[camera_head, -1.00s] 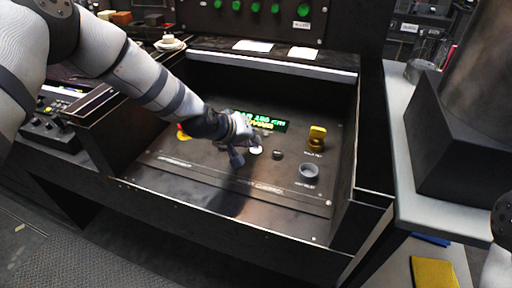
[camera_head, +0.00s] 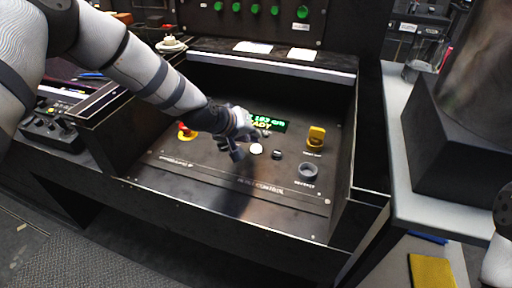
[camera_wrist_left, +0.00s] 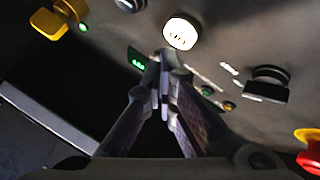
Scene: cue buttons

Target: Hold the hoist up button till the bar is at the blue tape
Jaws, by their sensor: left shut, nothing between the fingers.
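My left gripper (camera_head: 237,154) is shut and empty, low over the sloping control panel (camera_head: 205,170). It is just left of a round white button (camera_head: 257,149). In the left wrist view the shut fingertips (camera_wrist_left: 163,57) lie just below the white button (camera_wrist_left: 180,32), which carries small dark marks, and appear apart from it. A lit display (camera_head: 267,124) with green and yellow text is partly hidden behind my arm; its top line seems to read 183 cm. Which button is hoist up cannot be read. The hoist bar and blue tape are not recognisable. My right gripper is out of view.
A red emergency stop (camera_head: 184,128) is at left. Raised dark walls surround the panel.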

